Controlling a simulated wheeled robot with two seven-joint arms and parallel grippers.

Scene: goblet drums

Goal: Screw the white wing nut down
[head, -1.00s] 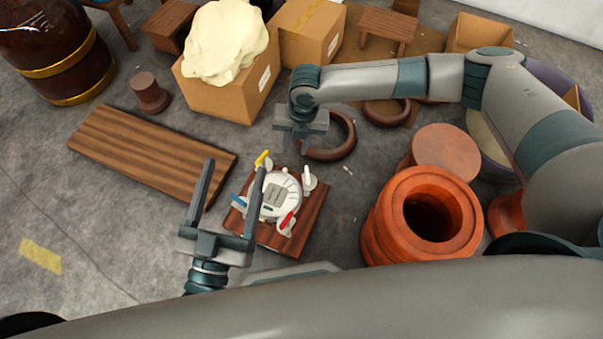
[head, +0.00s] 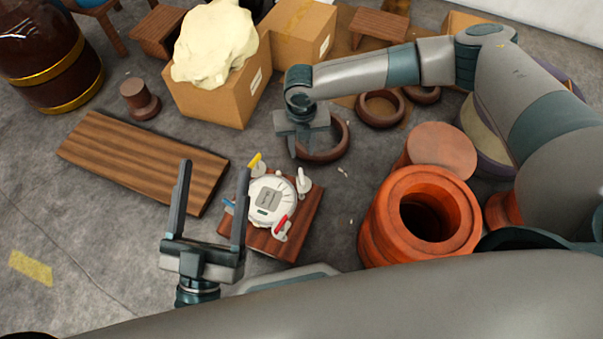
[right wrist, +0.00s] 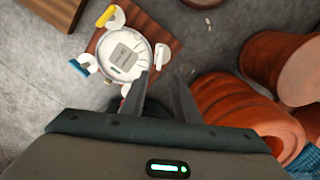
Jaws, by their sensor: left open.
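The white wing nut (head: 304,182) stands at the upper right rim of a round white drum head (head: 268,201). In the right wrist view the white wing nut (right wrist: 162,56) is at the right of the drum head. Yellow (head: 255,162), blue (head: 229,206) and red (head: 281,225) handled wing nuts sit around the same rim. My right gripper (head: 303,152) hangs above and behind the white wing nut, apart from it; its fingers (right wrist: 161,80) show a gap with nothing between. My left gripper (head: 214,166) is open and empty, left of the drum.
The drum head rests on a wooden board (head: 312,215). An orange drum shell (head: 375,225) stands to the right. Dark rings (head: 346,140) lie behind my right gripper. A long plank (head: 145,160) lies at left, and a cardboard box (head: 215,105) stands behind.

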